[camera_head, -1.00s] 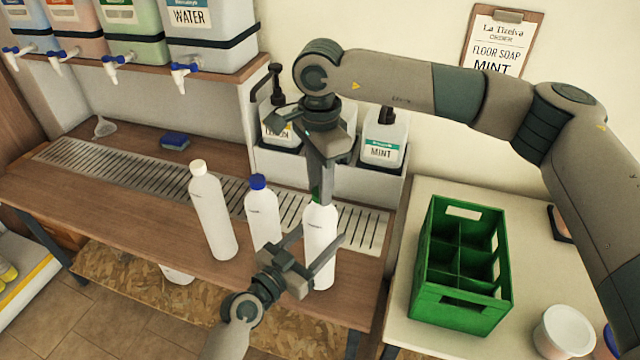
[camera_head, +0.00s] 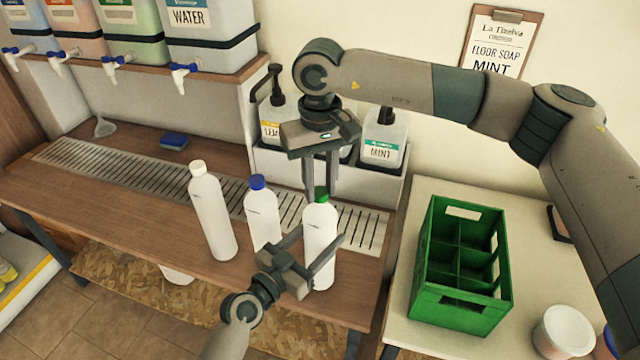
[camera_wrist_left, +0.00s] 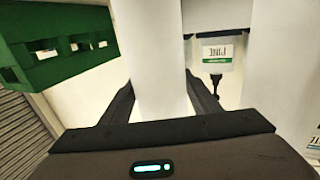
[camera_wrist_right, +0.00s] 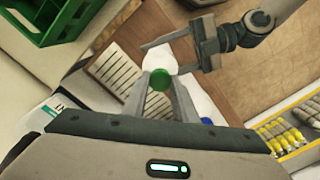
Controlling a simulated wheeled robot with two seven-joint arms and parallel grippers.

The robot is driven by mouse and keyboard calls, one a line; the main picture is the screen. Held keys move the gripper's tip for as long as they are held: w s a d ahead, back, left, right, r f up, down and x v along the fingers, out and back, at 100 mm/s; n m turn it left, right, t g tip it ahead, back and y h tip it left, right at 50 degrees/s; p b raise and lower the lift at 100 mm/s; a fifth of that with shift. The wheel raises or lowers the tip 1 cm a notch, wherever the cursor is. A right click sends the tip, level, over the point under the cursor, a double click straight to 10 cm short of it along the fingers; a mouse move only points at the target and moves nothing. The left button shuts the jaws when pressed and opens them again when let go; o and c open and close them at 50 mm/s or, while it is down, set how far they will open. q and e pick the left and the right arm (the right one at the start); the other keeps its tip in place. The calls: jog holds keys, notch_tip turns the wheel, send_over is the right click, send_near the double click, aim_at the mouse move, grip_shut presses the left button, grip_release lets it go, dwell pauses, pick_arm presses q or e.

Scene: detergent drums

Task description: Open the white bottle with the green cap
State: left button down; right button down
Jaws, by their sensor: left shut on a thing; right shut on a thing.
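The white bottle (camera_head: 319,230) with the green cap (camera_head: 321,194) stands upright at the front of the drain grate, rightmost of three white bottles. My left gripper (camera_head: 316,246) is shut around its body; in the left wrist view the white bottle (camera_wrist_left: 158,60) fills the space between the fingers. My right gripper (camera_head: 320,188) points down from above and is shut on the cap. In the right wrist view the green cap (camera_wrist_right: 160,79) sits between the fingertips, over the bottle's top. Whether the cap has loosened cannot be told.
A blue-capped bottle (camera_head: 262,215) stands close left, with a white-capped bottle (camera_head: 211,212) beyond it. Pump bottles, including one labelled MINT (camera_head: 384,140), stand in a white holder (camera_head: 278,167) behind. A green crate (camera_head: 455,306) stands on the table at right.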

aim_at(320, 191)
jog(key=shift+n, duration=0.5)
jog(key=shift+r, duration=0.3)
dwell(0.4)
jog(key=shift+r, duration=0.7)
jog(key=shift+r, duration=0.15)
jog(key=shift+r, duration=1.95)
pick_arm(q)
jog(key=c, duration=0.6)
grip_release()
jog(key=shift+o, duration=0.2)
